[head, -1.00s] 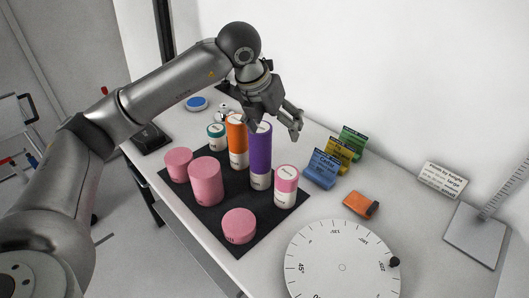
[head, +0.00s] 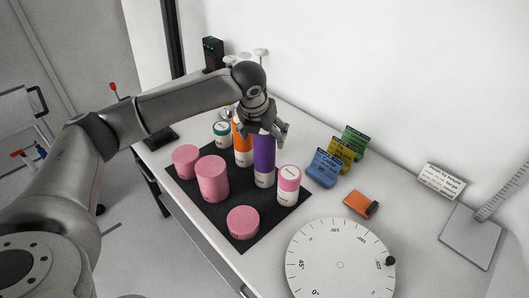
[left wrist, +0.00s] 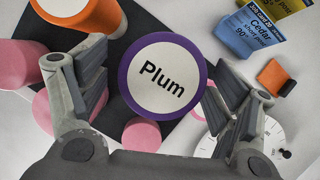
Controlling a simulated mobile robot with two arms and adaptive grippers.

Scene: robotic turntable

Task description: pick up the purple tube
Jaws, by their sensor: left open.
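The purple tube (head: 264,160) stands upright on the black mat (head: 239,237), with a white band near its base. Its round white top, marked "Plum" (left wrist: 163,82), shows in the left wrist view between the open fingers. My left gripper (head: 268,133) is open and points down at the top of the tube, with its fingers on either side. In the left wrist view the fingers (left wrist: 167,95) appear apart from the tube. The right gripper is not in view.
An orange tube (head: 242,143) stands close on the left, and a pink-and-white cylinder (head: 288,184) close on the right. Several pink cylinders (head: 211,178) share the mat. A white dial (head: 340,265) and coloured cards (head: 324,168) lie to the right.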

